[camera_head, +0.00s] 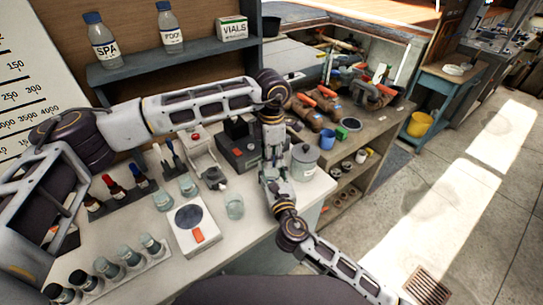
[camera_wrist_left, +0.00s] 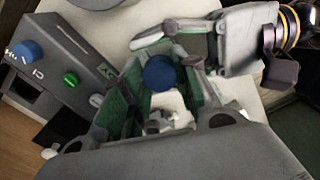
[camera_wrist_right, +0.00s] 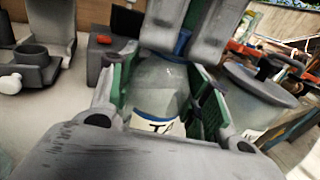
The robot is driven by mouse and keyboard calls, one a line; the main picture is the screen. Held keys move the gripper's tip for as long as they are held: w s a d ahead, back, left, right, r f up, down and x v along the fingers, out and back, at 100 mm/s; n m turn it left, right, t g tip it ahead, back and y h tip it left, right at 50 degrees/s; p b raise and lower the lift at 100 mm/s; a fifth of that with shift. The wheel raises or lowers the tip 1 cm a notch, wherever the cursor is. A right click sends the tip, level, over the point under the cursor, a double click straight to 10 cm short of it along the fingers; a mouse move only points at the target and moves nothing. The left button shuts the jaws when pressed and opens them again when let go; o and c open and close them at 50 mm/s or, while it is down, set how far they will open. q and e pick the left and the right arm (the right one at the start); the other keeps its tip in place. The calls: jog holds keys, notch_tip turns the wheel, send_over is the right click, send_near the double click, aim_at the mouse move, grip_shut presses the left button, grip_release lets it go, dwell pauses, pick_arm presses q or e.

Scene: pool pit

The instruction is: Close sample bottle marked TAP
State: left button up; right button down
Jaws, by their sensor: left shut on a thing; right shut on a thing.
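The TAP bottle is clear with a white label, partly readable as "TA", and stands between the pads of my right gripper in the right wrist view (camera_wrist_right: 160,88). A round blue cap (camera_wrist_left: 160,72) is between the green pads of my left gripper in the left wrist view. My left gripper (camera_head: 270,150) comes down from above and is shut on the cap. My right gripper (camera_head: 275,178) is shut on the bottle's body just below it. The bottle's mouth is hidden, so I cannot tell whether cap and neck touch.
A grey lidded pot (camera_head: 304,160) stands close right of my grippers. A dark grey device (camera_head: 240,150) is just left of them. A glass beaker (camera_head: 234,205) and a white scale (camera_head: 190,225) are on the bench. Several bottles (camera_head: 130,258) stand in a front rack.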

pick_arm(q)
jog(key=o, duration=1.1)
pick_arm(e)
jog(key=shift+f, duration=0.1)
pick_arm(q)
jog(key=shift+o, duration=0.2)
jog(key=shift+r, duration=0.15)
jog(key=shift+r, duration=2.1)
jog(key=shift+c, duration=0.2)
jog(key=shift+r+n, duration=1.75)
jog(key=shift+n, duration=0.45)
jog(key=shift+f, duration=0.1)
